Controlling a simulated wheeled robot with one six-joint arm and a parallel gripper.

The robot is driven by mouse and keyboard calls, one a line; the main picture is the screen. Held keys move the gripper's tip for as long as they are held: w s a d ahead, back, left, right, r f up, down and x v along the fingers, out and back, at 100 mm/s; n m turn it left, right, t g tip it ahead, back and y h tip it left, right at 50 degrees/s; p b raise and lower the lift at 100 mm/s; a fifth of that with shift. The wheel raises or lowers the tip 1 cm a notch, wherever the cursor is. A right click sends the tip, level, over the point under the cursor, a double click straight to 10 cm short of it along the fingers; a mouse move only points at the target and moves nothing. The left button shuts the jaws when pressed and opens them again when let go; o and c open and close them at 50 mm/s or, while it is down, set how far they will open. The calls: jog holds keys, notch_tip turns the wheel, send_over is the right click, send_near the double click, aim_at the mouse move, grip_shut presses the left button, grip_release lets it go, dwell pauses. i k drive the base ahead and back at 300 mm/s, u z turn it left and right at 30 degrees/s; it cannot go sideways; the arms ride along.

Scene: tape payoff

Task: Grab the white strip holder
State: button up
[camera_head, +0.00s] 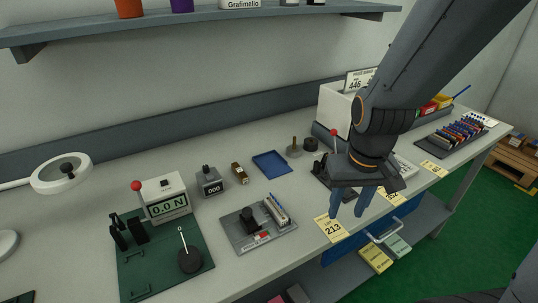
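A grey tray (245,243) lies on the bench left of my gripper. It carries a black knob-like part (248,220) and an upright holder with white strips (278,208), some blue-edged. This looks like the white strip holder, but I cannot tell for sure. My gripper (349,205) points down at the bench's front edge, to the right of the tray. Its two fingers are apart with nothing visible between them. My arm hides part of the bench behind it.
A green mat (140,275) with a 0.0 N gauge (168,205) stands left. A blue tray (271,163), a white box (334,108) and a rack of colored items (460,135) are on the bench. A yellow 213 card (331,228) hangs at the front edge. A shelf (200,24) runs above.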

aim_at(278, 214)
jog(key=k, duration=0.5)
jog(key=z, duration=0.6)
jog(key=i, duration=0.6)
jog(key=u, duration=1.5)
